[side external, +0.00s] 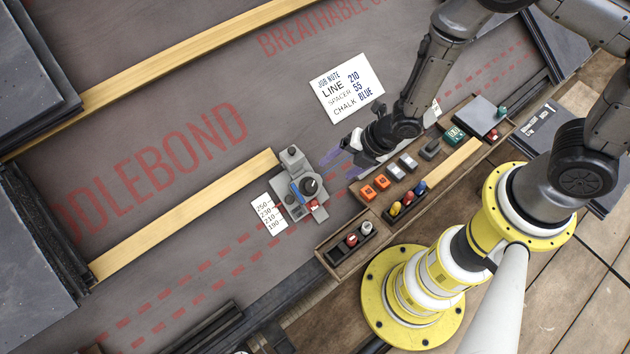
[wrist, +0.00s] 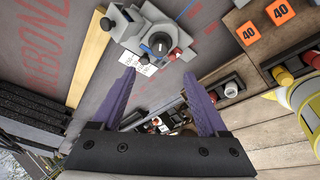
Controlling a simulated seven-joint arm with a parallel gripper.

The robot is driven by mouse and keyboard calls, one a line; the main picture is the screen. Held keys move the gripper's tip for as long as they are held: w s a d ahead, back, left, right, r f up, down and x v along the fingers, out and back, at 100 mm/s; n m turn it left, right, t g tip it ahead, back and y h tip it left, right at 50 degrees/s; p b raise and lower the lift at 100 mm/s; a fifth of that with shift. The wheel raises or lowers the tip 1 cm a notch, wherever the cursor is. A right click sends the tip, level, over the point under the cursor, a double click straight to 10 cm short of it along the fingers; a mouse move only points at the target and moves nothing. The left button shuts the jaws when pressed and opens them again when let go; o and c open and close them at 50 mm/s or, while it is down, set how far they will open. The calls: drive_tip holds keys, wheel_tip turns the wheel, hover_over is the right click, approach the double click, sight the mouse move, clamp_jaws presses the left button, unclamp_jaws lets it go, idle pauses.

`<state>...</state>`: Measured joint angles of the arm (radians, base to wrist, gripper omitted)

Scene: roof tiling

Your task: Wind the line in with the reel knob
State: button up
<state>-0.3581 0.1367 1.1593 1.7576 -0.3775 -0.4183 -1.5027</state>
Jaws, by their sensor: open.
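The grey reel tool (side external: 291,163) sits on the roof membrane at the end of a wooden batten. Its round black reel knob (side external: 310,184) is on top, with a blue part and small red parts beside it. In the wrist view the knob (wrist: 158,44) shows beyond my fingertips, with a red piece (wrist: 175,53) to its right. My gripper (side external: 344,152) is open and empty, its purple fingers apart, to the right of the reel tool and not touching it.
A number card (side external: 268,214) lies beside the tool, and a job note (side external: 347,88) reads line 210, spacer 55, chalk blue. Bare membrane lies to the upper left.

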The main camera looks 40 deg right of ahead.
sight(312, 186)
drive_tip(key=x, duration=1.2)
drive_tip(key=shift+w+a+f, duration=0.1)
drive_tip(key=shift+f, duration=0.2)
clamp_jaws()
